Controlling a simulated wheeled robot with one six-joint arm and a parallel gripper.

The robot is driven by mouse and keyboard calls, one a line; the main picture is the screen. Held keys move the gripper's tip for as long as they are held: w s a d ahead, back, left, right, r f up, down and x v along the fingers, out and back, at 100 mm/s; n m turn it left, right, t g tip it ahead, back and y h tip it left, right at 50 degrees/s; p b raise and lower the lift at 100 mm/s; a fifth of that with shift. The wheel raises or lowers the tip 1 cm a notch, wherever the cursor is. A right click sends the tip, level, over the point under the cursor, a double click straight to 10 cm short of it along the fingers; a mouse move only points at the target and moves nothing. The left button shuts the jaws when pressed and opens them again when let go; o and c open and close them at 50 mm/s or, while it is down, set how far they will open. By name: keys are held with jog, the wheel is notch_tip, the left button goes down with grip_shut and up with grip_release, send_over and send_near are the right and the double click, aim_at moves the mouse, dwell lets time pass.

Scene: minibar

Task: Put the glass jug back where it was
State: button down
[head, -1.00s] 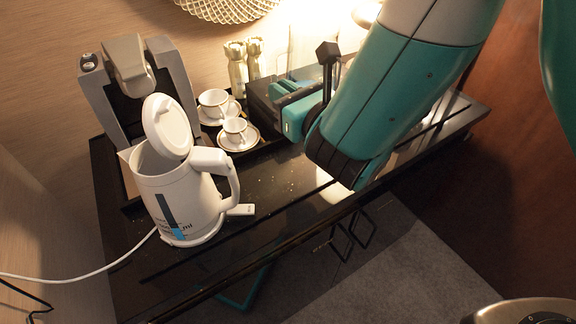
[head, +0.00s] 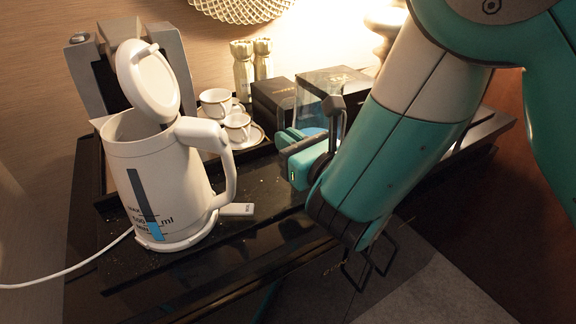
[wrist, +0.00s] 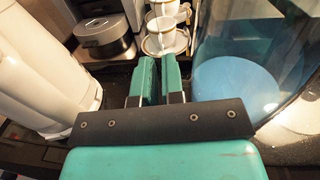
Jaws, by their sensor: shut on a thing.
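The glass jug (wrist: 235,80) is clear with blue at its bottom and stands just right of my fingers in the wrist view. In the head view the jug (head: 314,97) shows faintly behind my gripper (head: 292,153), in front of the dark boxes. My gripper, also in the wrist view (wrist: 159,78), has its teal fingers close together, shut on the jug. The grip point is hard to see, since the handle is clear or hidden. The jug looks about upright. I cannot tell whether its base touches the counter.
A white kettle (head: 160,180) with its lid up stands left of my gripper. White cups (head: 215,103) on saucers are behind, with a coffee machine (head: 172,50) at back left. Dark boxes (head: 273,97) and gold bottles (head: 242,65) line the back. The black counter's front (head: 255,255) is clear.

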notch_tip(320, 180, down, 4)
jog(key=b, duration=0.3)
jog(key=shift+r, duration=0.35)
jog(key=c, duration=1.7)
grip_release()
jog(key=shift+f, duration=0.25)
jog(key=o, duration=0.5)
jog(key=shift+r, duration=0.1)
jog(key=shift+c, duration=0.2)
